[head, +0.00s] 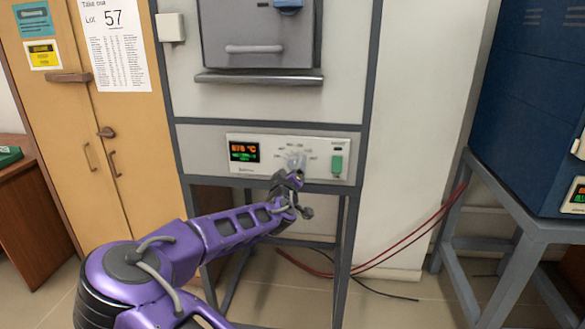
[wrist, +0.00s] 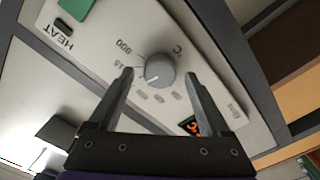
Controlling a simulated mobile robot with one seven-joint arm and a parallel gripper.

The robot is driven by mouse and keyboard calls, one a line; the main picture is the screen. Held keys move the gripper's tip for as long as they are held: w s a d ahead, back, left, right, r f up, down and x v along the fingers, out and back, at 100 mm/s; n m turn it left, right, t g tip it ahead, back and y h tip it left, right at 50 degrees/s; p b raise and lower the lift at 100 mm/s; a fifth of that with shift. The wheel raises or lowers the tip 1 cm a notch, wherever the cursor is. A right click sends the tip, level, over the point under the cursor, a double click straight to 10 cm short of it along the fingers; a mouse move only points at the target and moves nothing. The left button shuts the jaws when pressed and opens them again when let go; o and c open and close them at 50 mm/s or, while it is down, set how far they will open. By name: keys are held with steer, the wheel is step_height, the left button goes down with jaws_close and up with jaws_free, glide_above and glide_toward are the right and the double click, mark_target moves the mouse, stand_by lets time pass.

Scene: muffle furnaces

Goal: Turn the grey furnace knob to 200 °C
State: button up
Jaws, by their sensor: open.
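The grey furnace (head: 259,30) stands in front of me with a white control panel (head: 318,169). Its round grey knob (head: 296,160) sits right of the display and is partly covered by my gripper (head: 297,177). In the wrist view the knob (wrist: 153,70) appears with the panel upside down; a light pointer mark shows on its lower edge. The scale around it is only partly legible. My gripper (wrist: 159,76) is open, one finger on each side of the knob, with visible gaps and no clear contact. An orange and green display (head: 245,152) is left of the knob; its digits are blurred.
A green switch (head: 337,164) sits right of the knob, marked HEAT in the wrist view. A furnace handle (head: 254,49) and ledge (head: 259,78) are above. A blue furnace (head: 530,100) stands right, red and black cables (head: 400,241) run between, and a wooden cabinet (head: 95,140) is left.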

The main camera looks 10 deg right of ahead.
steer(key=shift+w, duration=0.15)
steer(key=shift+c, duration=0.4)
jaws_close()
steer(key=shift+f+n+b, duration=0.1)
steer(key=shift+n+b, duration=0.2)
steer(key=shift+n, duration=0.1)
steer(key=n+b, duration=0.2)
steer(key=n, duration=0.2)
steer(key=shift+f, duration=0.1)
steer(key=n+b, duration=0.2)
steer(key=n, duration=0.2)
steer(key=shift+n, duration=0.3)
steer(key=n+b, duration=0.1)
steer(key=n, duration=0.3)
steer(key=shift+b, duration=0.3)
steer(key=n+b, duration=0.1)
steer(key=n, duration=0.3)
steer(key=shift+n, duration=0.4)
